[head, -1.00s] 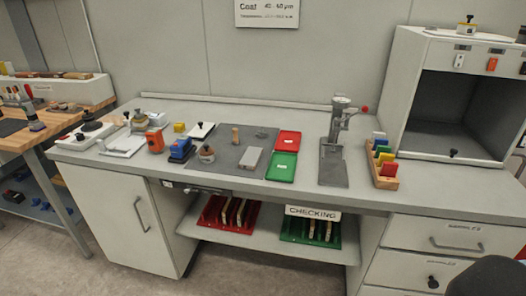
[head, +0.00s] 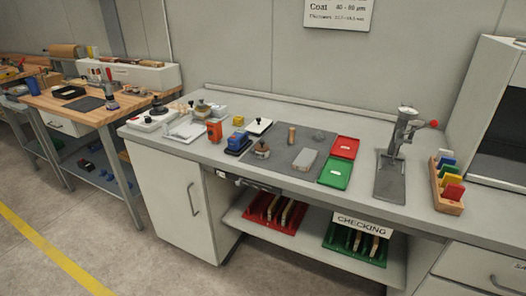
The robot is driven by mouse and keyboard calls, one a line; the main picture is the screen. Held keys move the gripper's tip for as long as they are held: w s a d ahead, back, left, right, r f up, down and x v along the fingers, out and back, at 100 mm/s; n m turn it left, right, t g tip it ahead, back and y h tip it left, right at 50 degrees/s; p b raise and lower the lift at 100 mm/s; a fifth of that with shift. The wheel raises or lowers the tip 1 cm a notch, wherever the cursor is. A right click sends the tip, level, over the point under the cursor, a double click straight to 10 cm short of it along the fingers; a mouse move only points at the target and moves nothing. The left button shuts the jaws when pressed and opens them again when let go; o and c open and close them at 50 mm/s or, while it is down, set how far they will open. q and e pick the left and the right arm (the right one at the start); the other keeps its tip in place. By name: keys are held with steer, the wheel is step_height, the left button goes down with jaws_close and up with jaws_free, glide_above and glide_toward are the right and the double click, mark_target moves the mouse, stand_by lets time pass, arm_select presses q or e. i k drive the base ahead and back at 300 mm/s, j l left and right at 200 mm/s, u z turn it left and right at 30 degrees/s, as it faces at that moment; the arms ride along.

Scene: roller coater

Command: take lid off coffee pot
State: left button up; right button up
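I see no thing that is clearly a coffee pot. A small round brownish pot-like thing with a knob (head: 262,149) stands on the left edge of the grey mat on the bench. Another round thing with a dark top (head: 202,109) stands at the back left of the bench, by a white tray. Both are too small to tell whether they have a lid. Neither of my grippers is in view.
The grey bench (head: 285,108) holds an orange device (head: 214,131), a blue block (head: 238,143), red (head: 345,147) and green (head: 335,173) trays and a lever stand (head: 398,140). A wooden table (head: 120,75) stands left. Floor in front (head: 120,240) is clear.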

mark_target(262, 147)
steer(key=z, duration=0.35)
steer(key=j+z, duration=0.15)
steer(key=z, duration=0.2)
steer(key=i+j+z, duration=0.1)
steer(key=z, duration=0.25)
steer(key=j+z, duration=0.65)
steer(key=j, duration=0.15)
steer(key=j+z, duration=0.1)
steer(key=j, duration=0.35)
steer(key=k+j+z, duration=0.1)
steer(key=j, duration=0.35)
